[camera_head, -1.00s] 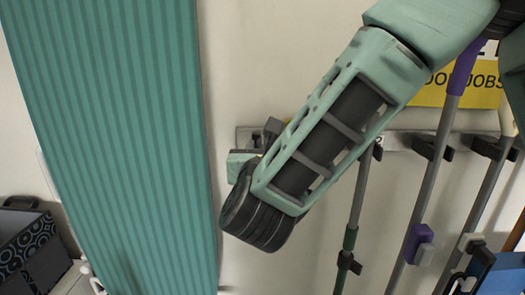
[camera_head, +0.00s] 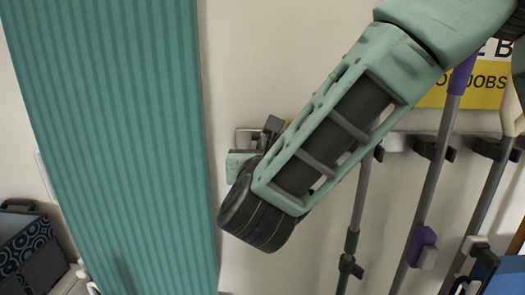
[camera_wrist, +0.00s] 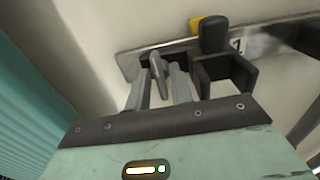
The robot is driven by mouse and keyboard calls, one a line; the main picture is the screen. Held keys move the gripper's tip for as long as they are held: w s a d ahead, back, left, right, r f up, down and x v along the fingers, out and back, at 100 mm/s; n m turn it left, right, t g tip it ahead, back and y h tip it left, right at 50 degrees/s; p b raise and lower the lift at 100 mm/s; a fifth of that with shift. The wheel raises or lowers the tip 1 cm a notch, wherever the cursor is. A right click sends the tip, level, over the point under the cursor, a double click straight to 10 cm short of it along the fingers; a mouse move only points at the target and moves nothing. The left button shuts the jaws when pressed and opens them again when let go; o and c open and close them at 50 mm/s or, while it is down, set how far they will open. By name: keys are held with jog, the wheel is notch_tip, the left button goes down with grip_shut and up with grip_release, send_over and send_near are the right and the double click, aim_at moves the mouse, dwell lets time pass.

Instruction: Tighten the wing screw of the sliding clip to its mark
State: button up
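The sliding clip (camera_wrist: 226,72) is a dark, squared holder on a metal rail on the wall; its upright dark tab rises above the rail. The wing screw (camera_wrist: 155,62) shows in the wrist view as a grey, slanted wing left of the clip. My gripper (camera_wrist: 160,84) has one grey finger on each side of the wing, with a small gap visible on the left; contact on the right is unclear. I cannot make out the mark. In the head view my arm hides the fingers and screw; part of the gripper body (camera_head: 239,165) shows near the rail's left end.
The metal rail (camera_head: 249,138) runs right along the wall, with several tool handles hanging from holders. A yellow sign (camera_head: 468,90) is above. A green ribbed panel (camera_head: 115,130) stands close on the left. A dark patterned box (camera_head: 28,245) is at lower left.

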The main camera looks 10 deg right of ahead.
grip_shut()
jog(key=m+b, duration=0.1)
jog(key=b, duration=0.2)
jog(key=m+b, duration=0.2)
jog(key=b, duration=0.2)
jog(key=shift+f, duration=0.25)
jog(key=shift+r+m+b, duration=0.2)
jog(key=shift+m+b, duration=0.2)
jog(key=shift+m, duration=0.1)
jog(key=shift+f, duration=0.1)
